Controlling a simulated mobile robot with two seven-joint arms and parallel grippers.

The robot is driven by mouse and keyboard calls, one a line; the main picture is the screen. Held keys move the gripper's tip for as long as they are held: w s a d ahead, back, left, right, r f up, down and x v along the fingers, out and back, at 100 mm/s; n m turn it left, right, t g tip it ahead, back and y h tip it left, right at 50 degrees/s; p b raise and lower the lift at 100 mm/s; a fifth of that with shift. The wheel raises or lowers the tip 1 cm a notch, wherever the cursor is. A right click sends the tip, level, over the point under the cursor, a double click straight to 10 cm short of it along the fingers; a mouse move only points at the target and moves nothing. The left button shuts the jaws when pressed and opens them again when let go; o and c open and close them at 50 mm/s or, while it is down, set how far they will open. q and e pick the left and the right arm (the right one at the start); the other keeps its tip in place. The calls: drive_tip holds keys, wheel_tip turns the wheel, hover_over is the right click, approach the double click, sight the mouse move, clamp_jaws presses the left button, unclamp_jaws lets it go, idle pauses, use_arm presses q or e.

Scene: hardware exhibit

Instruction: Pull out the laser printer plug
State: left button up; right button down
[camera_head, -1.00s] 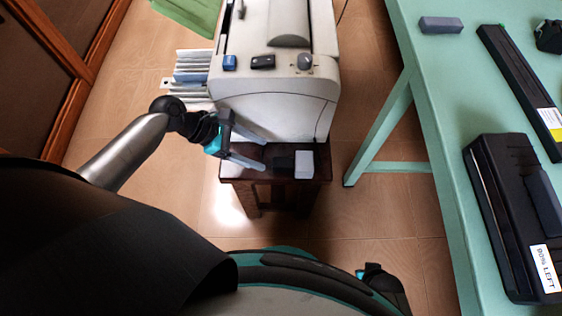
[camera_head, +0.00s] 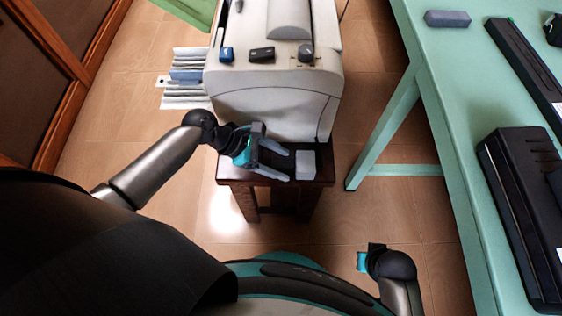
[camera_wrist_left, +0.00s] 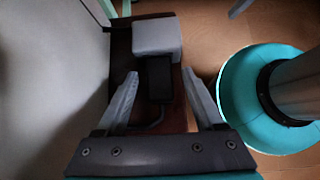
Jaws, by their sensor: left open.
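The laser printer (camera_head: 275,105) is a large off-white machine on a dark wooden stand (camera_head: 235,172). At the stand's front lies a light grey block, seemingly the socket (camera_head: 306,165), also in the left wrist view (camera_wrist_left: 157,36). The black plug (camera_wrist_left: 157,78) sits against the block, with a dark cord trailing toward my wrist. My left gripper (camera_head: 289,166) is open, its fingers on either side of the plug with gaps visible in the left wrist view (camera_wrist_left: 162,88). My right gripper (camera_head: 364,258) is low at right; its fingers are not clear.
A green table (camera_head: 455,110) stands at right with a black cartridge (camera_head: 520,210), a long dark bar (camera_head: 525,65) and a grey block (camera_head: 447,18). Papers (camera_head: 185,85) stick out left of the printer. Floor is free between stand and table.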

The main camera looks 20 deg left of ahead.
use_arm(q)
drive_tip(key=shift+w+d+f, duration=0.1)
drive_tip(key=shift+d+f, duration=0.1)
clamp_jaws()
idle(0.6)
idle(0.9)
